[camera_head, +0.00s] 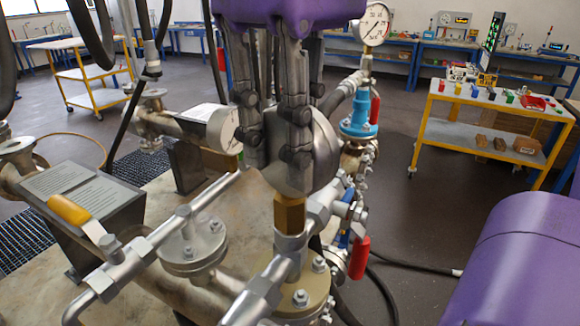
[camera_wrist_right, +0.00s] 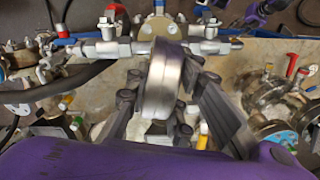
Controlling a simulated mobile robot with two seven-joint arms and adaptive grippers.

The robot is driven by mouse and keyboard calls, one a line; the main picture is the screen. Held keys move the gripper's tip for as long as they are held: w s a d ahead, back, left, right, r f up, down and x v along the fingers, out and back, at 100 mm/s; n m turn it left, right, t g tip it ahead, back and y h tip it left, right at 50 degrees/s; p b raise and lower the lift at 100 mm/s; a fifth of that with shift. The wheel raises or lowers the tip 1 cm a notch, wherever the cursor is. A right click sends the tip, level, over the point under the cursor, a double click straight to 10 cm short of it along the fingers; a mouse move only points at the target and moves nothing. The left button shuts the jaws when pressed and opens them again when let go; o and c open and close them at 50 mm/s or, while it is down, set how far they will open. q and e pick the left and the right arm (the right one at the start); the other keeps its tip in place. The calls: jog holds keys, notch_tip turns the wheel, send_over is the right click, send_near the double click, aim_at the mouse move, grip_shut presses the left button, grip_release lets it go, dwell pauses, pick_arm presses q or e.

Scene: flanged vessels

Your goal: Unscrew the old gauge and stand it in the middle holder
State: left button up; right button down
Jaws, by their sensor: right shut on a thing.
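My right gripper (camera_head: 275,160) reaches down from the top of the head view. Below the case a brass hex fitting (camera_head: 290,213) sits in line with the silver pipework above a flange (camera_head: 300,300). I cannot tell whether its thread is engaged. In the right wrist view the gauge (camera_wrist_right: 164,85) stands on edge between the fingers (camera_wrist_right: 165,112). Its dial is hidden. I cannot make out the middle holder.
A white-dialled gauge (camera_head: 222,130) shows just left of the fingers. Another gauge (camera_head: 374,22) stands over a blue flange (camera_head: 358,128). Red-handled (camera_head: 359,258) and yellow-handled (camera_head: 69,209) valves stick out nearby. A yellow cart (camera_head: 437,100) stands at the right, with open floor before it.

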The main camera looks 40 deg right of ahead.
jog(key=n, duration=0.3)
jog(key=c, duration=1.5)
grip_release()
jog(key=shift+o, duration=0.2)
notch_tip(320, 180, up, 12)
jog(key=shift+r, duration=0.1)
jog(key=shift+c, duration=0.3)
